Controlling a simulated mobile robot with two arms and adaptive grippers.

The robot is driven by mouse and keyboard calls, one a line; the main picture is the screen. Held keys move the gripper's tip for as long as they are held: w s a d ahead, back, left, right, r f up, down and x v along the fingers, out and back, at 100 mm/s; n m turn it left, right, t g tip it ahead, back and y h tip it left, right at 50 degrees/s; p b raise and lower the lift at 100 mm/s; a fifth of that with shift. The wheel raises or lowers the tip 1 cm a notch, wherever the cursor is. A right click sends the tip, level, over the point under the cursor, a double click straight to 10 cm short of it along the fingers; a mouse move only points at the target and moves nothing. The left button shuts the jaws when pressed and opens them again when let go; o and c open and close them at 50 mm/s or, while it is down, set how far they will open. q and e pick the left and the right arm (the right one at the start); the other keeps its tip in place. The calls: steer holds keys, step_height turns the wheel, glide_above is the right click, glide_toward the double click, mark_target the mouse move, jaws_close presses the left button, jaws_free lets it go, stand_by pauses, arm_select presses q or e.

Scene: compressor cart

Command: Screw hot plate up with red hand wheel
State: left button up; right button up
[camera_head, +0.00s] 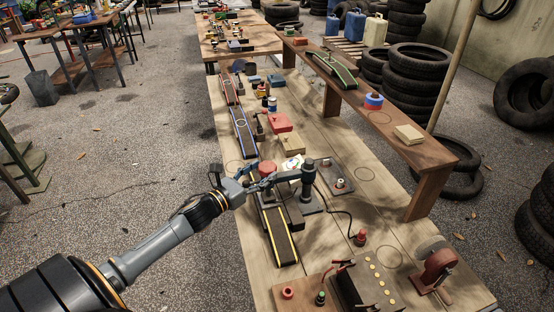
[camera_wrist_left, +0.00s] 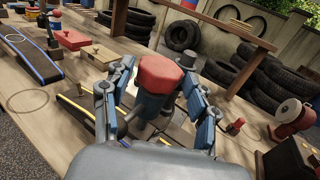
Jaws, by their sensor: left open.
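A red faceted knob, which looks like the red hand wheel (camera_wrist_left: 160,74), sits on top of a blue-grey body in the left wrist view. It also shows as a small red cap (camera_head: 267,168) in the head view. My left gripper (camera_head: 262,184) is open, with one finger on each side of the wheel in the left wrist view (camera_wrist_left: 158,82). I cannot tell whether the fingers touch it. A dark stand with an arm (camera_head: 307,188) is just right of the gripper. I cannot tell which part is the hot plate. My right gripper is not in view.
A dark conveyor with yellow edges (camera_head: 280,236) runs along the wooden table below the gripper. A blue-edged conveyor (camera_head: 243,132) and a red box (camera_head: 278,122) lie farther back. A control box (camera_head: 362,287) and red grinder-like machine (camera_head: 436,268) stand at the near end.

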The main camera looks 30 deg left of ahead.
arm_select(q)
steer(key=w+d+p, duration=0.1)
steer(key=w, duration=0.5)
steer(key=shift+w, duration=0.25)
steer(key=shift+d, duration=0.1)
steer(key=shift+c, duration=0.5)
steer(key=c, duration=0.7)
steer(key=shift+w+f, duration=0.1)
steer(key=shift+w, duration=0.05)
steer(key=c, duration=0.3)
steer(key=shift+c, duration=0.3)
